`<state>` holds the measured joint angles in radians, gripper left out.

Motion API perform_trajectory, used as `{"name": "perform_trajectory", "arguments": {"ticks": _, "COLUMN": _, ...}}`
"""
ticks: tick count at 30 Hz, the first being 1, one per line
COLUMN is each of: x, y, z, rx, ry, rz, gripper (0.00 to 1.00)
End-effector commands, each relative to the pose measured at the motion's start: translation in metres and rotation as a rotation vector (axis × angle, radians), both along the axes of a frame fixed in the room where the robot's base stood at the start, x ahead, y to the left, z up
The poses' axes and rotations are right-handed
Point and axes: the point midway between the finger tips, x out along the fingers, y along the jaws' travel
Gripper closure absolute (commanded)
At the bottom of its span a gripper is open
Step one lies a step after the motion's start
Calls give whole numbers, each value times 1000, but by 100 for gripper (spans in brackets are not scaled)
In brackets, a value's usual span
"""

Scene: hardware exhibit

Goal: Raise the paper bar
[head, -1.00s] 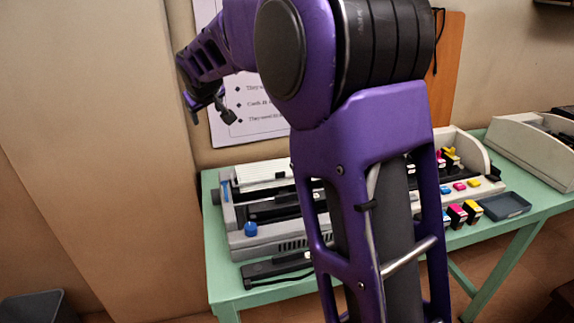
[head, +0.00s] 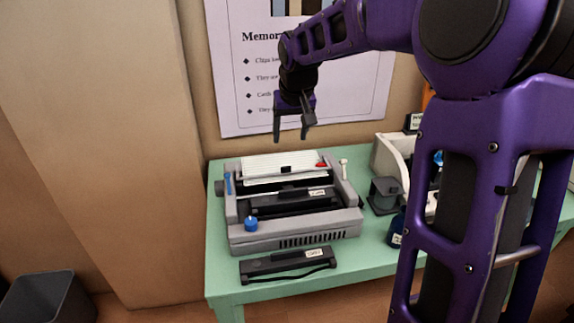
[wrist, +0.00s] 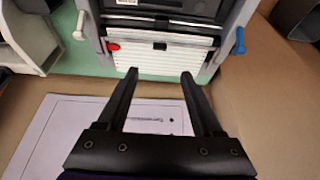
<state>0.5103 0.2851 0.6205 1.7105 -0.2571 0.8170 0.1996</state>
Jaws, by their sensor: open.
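A grey printer-like machine (head: 295,225) stands on the green table, its top open. A white ribbed panel (head: 262,163) crosses its back, with a small black block (head: 286,169) at the middle and a red piece (head: 321,165) at one end. Thin bars cross in front of the panel; I cannot tell for certain which is the paper bar. A blue lever (head: 228,183) and a white lever (head: 343,168) stand at the sides. My gripper (head: 291,135) is open and empty, above and behind the machine. In the wrist view, its fingers (wrist: 159,73) point at the ribbed panel (wrist: 165,58).
A black cartridge-like unit (head: 287,264) lies in front of the machine. A dark stand (head: 384,195) and a blue bottle (head: 396,228) are to its right. A poster (head: 340,92) hangs on the wall close behind my gripper. A dark bin (head: 48,300) stands on the floor at left.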

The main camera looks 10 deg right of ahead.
Motion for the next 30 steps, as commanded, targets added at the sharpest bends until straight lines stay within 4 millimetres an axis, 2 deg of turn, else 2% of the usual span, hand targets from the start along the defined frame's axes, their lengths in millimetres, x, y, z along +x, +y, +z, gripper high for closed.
{"name": "perform_trajectory", "arguments": {"ticks": 1, "x": 4, "y": 1, "z": -14, "rx": 2, "ry": 4, "rz": 2, "gripper": 32}}
{"name": "perform_trajectory", "arguments": {"ticks": 3, "x": 10, "y": 1, "z": -29, "rx": 2, "ry": 3, "rz": 2, "gripper": 32}}
{"name": "perform_trajectory", "arguments": {"ticks": 15, "x": 42, "y": 1, "z": -104, "rx": 1, "ry": 1, "rz": 2, "gripper": 32}}
{"name": "perform_trajectory", "arguments": {"ticks": 21, "x": 51, "y": 0, "z": -123, "rx": 0, "ry": -1, "rz": 0, "gripper": 32}}
{"name": "perform_trajectory", "arguments": {"ticks": 30, "x": 53, "y": 0, "z": -126, "rx": 0, "ry": -3, "rz": 1, "gripper": 32}}
